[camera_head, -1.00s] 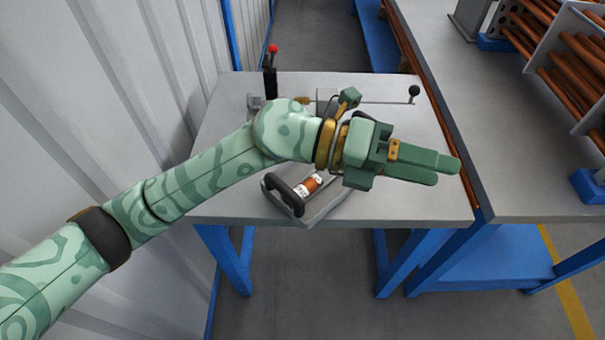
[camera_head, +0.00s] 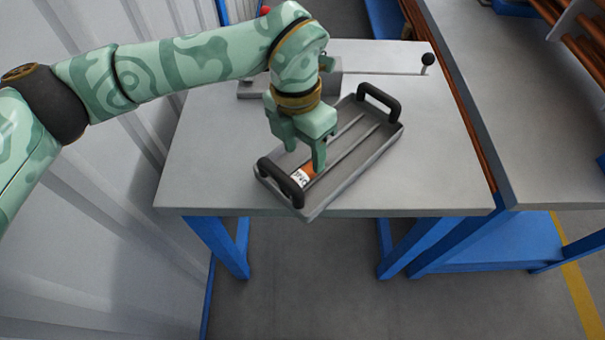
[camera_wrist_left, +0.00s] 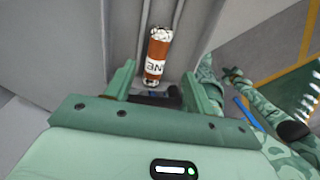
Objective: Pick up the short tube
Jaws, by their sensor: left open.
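The short tube (camera_head: 302,175) is copper-coloured with a white printed label. It lies in the near end of a grey tray (camera_head: 352,152) with black handles, partly hidden by my left gripper in the head view. My left gripper (camera_head: 305,158) points down over the tray, just above or at the tube; the exact height is unclear. In the left wrist view the tube (camera_wrist_left: 158,53) shows beyond and between the two green fingers (camera_wrist_left: 158,85), which are apart. Nothing is seen between the finger pads. My right gripper is not identifiable in these views.
The tray stands on a grey table (camera_head: 235,185) with blue legs. Behind it are a grey block fixture and a rod with a black knob (camera_head: 428,59). A corrugated wall is at left; a second bench (camera_head: 540,150) stands at right.

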